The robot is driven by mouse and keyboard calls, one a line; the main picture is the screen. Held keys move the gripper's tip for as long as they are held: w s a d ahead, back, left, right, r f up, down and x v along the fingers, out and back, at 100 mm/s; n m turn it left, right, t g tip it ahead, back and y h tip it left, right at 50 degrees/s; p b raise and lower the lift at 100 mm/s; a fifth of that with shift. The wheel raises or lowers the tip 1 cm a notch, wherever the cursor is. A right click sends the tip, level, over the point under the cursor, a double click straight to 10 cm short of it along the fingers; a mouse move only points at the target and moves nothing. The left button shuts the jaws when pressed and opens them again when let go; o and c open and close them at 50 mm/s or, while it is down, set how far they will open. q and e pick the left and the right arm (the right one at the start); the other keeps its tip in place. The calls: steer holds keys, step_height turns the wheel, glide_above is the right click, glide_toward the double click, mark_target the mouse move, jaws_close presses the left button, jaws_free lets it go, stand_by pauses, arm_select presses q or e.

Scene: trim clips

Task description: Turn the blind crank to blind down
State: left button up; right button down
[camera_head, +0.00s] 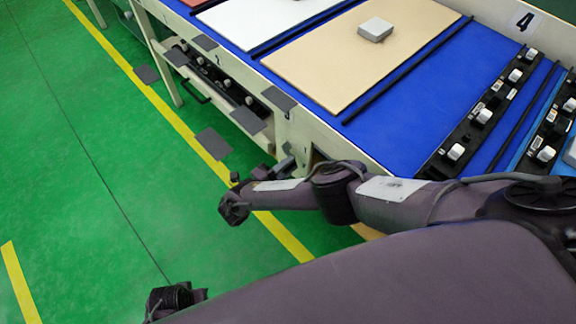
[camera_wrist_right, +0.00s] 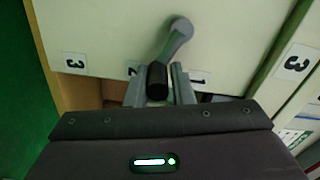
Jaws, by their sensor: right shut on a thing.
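The blind crank (camera_wrist_right: 177,40) is a grey bent lever on a pale panel, in the right wrist view. Its black cylindrical handle (camera_wrist_right: 157,80) points toward the wrist camera. My right gripper (camera_wrist_right: 158,84) has one grey finger on each side of this handle and is shut on it. In the head view my right gripper (camera_head: 283,166) is at the side of the long workbench, low and near its corner; the crank is too small to make out there. I cannot make out my left gripper in either view. No blind can be told apart.
The workbench (camera_head: 345,130) has a blue top with pale boards, a grey block (camera_head: 375,29) and rows of white knobs (camera_head: 484,116). Dark square flaps (camera_head: 249,120) stick out along its side. Number labels (camera_wrist_right: 198,78) mark the panel. The green floor at left is clear.

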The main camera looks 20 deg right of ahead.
arm_select(q)
steer(key=shift+w+r, duration=0.1)
steer(key=shift+r, duration=0.15)
arm_select(e)
steer(key=shift+f, duration=0.15)
steer(key=c, duration=1.3)
jaws_free()
steer(key=shift+w, duration=0.1)
arm_select(q)
steer(key=shift+r, duration=0.1)
